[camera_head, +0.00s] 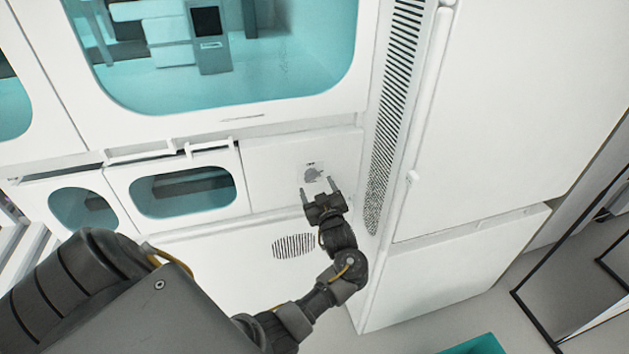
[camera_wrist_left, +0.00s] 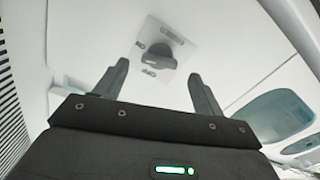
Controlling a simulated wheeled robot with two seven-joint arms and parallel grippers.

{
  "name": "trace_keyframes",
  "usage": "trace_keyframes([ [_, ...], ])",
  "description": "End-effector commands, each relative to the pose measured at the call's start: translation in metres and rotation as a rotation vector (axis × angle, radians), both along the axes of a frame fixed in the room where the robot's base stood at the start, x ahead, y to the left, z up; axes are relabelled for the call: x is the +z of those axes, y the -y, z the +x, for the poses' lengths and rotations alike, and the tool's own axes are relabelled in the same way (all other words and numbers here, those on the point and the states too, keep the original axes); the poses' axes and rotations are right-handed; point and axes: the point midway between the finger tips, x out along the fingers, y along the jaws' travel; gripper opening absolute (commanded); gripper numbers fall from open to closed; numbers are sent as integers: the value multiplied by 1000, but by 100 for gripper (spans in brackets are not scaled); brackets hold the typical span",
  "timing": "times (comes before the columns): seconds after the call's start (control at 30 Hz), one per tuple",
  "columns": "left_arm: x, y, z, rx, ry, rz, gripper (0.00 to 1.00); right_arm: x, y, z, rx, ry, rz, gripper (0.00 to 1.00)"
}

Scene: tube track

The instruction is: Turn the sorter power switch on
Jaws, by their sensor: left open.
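The sorter power switch (camera_head: 313,174) is a grey rotary knob on a light plate, set in the white front panel of the machine. It also shows in the left wrist view (camera_wrist_left: 158,56), with small dark markings around it. My left gripper (camera_head: 317,187) is open and empty in front of the knob. In the left wrist view its two fingers (camera_wrist_left: 160,82) stand apart, below the knob and to either side of it. I see no clear contact with the knob. My right gripper is not in view.
White machine panels surround the switch. A large teal-lit window (camera_head: 230,95) is above, smaller windows (camera_head: 185,192) are to the left, and a vertical slotted vent (camera_head: 393,90) is to the right. A round grille (camera_head: 294,246) sits below. A teal object (camera_head: 478,346) is at the bottom right.

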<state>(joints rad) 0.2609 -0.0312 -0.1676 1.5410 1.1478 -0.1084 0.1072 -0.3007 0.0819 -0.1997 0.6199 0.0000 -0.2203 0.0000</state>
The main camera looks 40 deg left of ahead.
Motion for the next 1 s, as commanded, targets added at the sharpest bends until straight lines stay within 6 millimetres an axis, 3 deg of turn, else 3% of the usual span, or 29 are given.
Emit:
trace_keyframes([
  [0.2,1,-22,15,0,0,1,70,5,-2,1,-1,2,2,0],
  [0.6,0,-28,19,0,-1,-1,70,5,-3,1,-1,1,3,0],
  [0.93,0,-28,19,0,-1,-1,26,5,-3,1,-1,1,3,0],
  [1.0,0,-28,19,0,-4,1,25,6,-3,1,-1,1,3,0],
])
